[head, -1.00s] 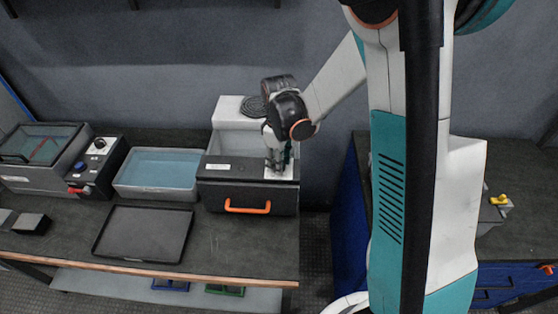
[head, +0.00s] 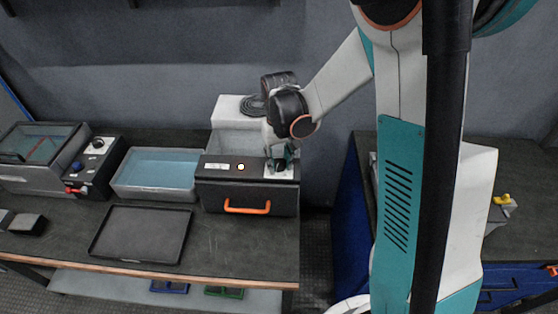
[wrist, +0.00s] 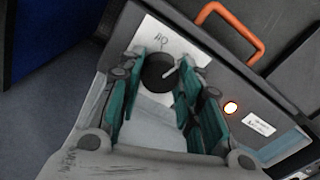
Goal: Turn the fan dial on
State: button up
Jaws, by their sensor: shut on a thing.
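The fan dial (wrist: 158,70) is a round black knob with a pale pointer on a white plate (wrist: 147,37) on top of a dark box (head: 222,187) with an orange handle. My gripper (wrist: 160,75) points down at the dial, with its teal fingers on both sides of it, shut on it. In the head view my gripper (head: 281,161) is at the right end of the box top and hides most of the dial. A small round lamp (head: 240,167) on the box glows; it also shows in the wrist view (wrist: 231,108).
A clear tub of blue liquid (head: 157,170) and a black control box (head: 95,165) with knobs stand left of the box. A flat black tray (head: 143,234) lies in front. A gap separates this bench from the blue cabinet at right.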

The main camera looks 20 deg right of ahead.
aim_at(279, 162)
jog(key=shift+m, duration=1.1)
jog(key=o, duration=1.1)
notch_tip(279, 162, up, 12)
